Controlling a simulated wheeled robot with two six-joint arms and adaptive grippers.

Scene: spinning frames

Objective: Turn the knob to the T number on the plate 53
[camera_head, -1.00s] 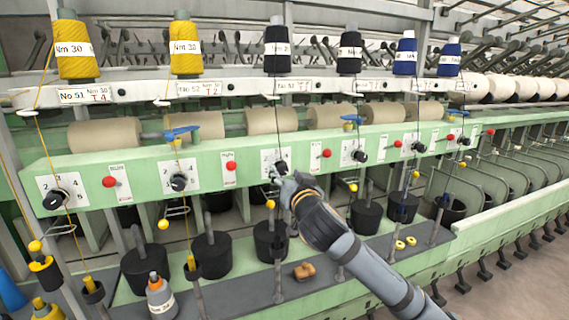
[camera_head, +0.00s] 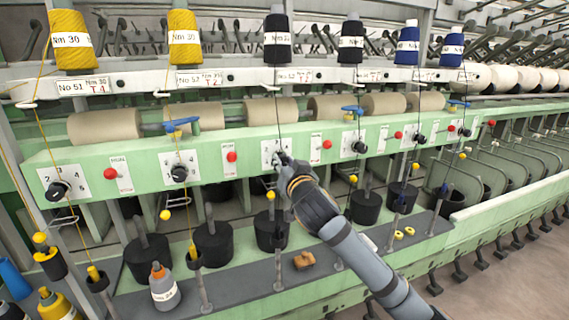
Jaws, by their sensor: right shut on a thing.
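The third number plate (camera_head: 291,76) from the left hangs on the white rail below a black spool (camera_head: 277,41); its print is too small to read surely. Below it on the green beam is a white dial plate (camera_head: 268,152) with a black knob, now mostly covered by my gripper. My right gripper (camera_head: 284,163) reaches in from the lower right and is shut on this knob. The knob's pointer and the number it faces are hidden. My left gripper is not in view.
Other knobs sit on the beam at left (camera_head: 58,190), left of centre (camera_head: 179,173) and right (camera_head: 360,147). Red buttons (camera_head: 232,157) stand between dials. Thread guides and black cans (camera_head: 213,242) lie below. A grey bottle (camera_head: 163,288) and a brown block (camera_head: 304,260) sit on the lower shelf.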

